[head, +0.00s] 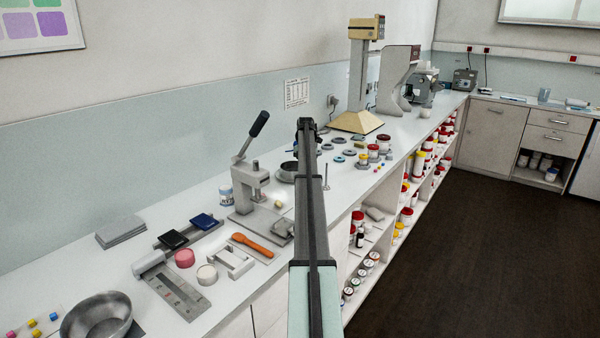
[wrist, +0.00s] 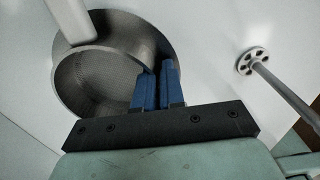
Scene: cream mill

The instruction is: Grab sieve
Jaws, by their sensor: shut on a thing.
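The sieve is a round grey metal pan with a fine mesh floor (wrist: 100,85), large in the wrist view. In the head view it is a dark ring (head: 287,171) on the bench, partly hidden behind my arm. My gripper (wrist: 158,72) has blue fingers and is shut on the sieve's near right wall, one finger inside the rim and one outside. The sieve looks level, and I cannot tell whether it rests on the bench.
A lever press (head: 250,185) stands just left of the sieve. A thin rod with a perforated disc (wrist: 252,61) stands to the right. A metal bowl (head: 103,316) sits front left. Several small jars and rings lie beyond, before a cream-based stand (head: 357,121).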

